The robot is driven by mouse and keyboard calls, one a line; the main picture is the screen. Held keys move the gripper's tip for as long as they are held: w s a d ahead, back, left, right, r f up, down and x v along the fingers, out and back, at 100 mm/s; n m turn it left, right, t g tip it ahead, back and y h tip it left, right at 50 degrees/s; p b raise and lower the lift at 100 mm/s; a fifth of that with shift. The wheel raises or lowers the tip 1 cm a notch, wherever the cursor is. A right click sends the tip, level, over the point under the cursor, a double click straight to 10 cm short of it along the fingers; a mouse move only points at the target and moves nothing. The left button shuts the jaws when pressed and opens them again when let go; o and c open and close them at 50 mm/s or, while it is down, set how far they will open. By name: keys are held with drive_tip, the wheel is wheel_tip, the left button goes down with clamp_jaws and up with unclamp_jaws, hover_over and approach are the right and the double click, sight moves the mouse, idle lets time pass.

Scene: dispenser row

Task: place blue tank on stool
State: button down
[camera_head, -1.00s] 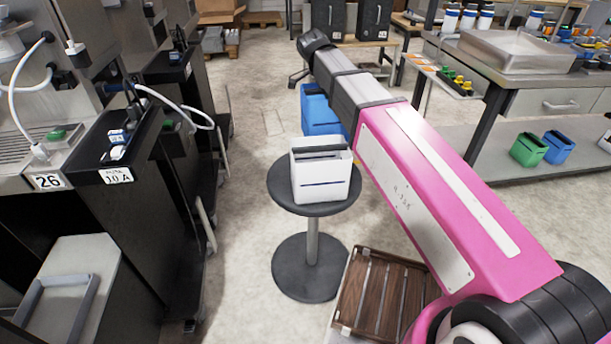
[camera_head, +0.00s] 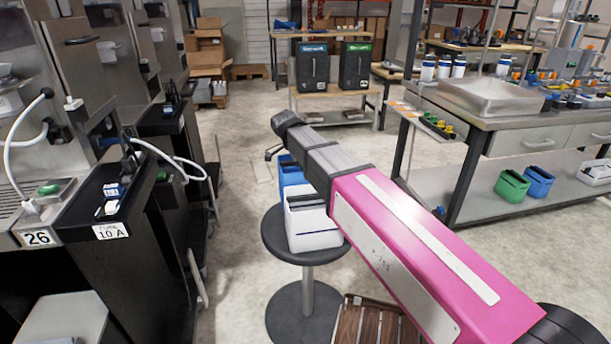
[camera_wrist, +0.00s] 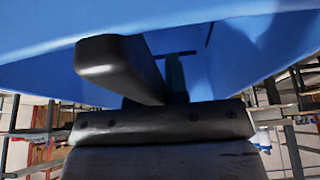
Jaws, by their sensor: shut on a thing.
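The blue tank (camera_head: 290,176) is in the head view, behind a white tank (camera_head: 313,226) and partly hidden by it and by my arm. The white tank stands upright on the round dark stool (camera_head: 272,238). I cannot tell whether the blue tank touches the stool or is held above it. In the wrist view the blue tank (camera_wrist: 220,50) fills the upper part, with my gripper (camera_wrist: 172,78) shut on it.
A slatted wooden piece (camera_head: 375,324) lies low, right of the stool. Dark dispensers (camera_head: 150,200) line the left. A workbench (camera_head: 500,120) stands at right, with green (camera_head: 511,186) and blue (camera_head: 539,182) tanks on its lower shelf. Two black bins (camera_head: 355,65) stand behind.

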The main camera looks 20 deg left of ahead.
drive_tip(key=shift+f, duration=1.6)
drive_tip(key=c, duration=1.1)
unclamp_jaws()
drive_tip(key=v, duration=1.2)
